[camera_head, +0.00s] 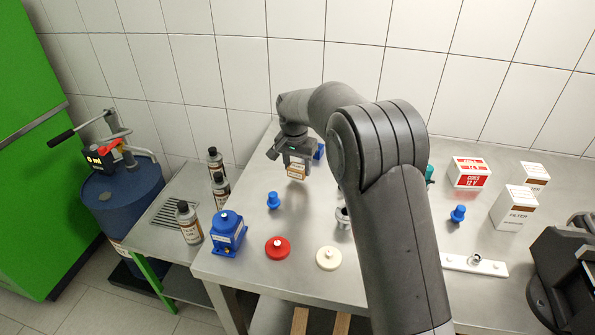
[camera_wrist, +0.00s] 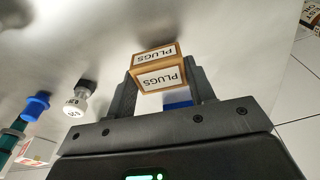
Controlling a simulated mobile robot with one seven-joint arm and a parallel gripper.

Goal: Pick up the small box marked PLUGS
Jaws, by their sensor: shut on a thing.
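The small box marked PLUGS (camera_wrist: 158,76) is brown with white labels and sits between the two fingers of my gripper (camera_wrist: 160,92) in the wrist view. My gripper is shut on it. In the head view the box (camera_head: 296,173) shows below my gripper (camera_head: 297,166), over the back left part of the steel table (camera_head: 310,215). I cannot tell whether the box still touches the table.
A blue part (camera_head: 319,151) is just right of my gripper. A blue knob (camera_head: 273,200), a red disc (camera_head: 278,247) and a cream disc (camera_head: 329,258) are nearer the front. Filter boxes (camera_head: 513,208) and a COILS box (camera_head: 469,172) stand right. My arm hides the table's middle.

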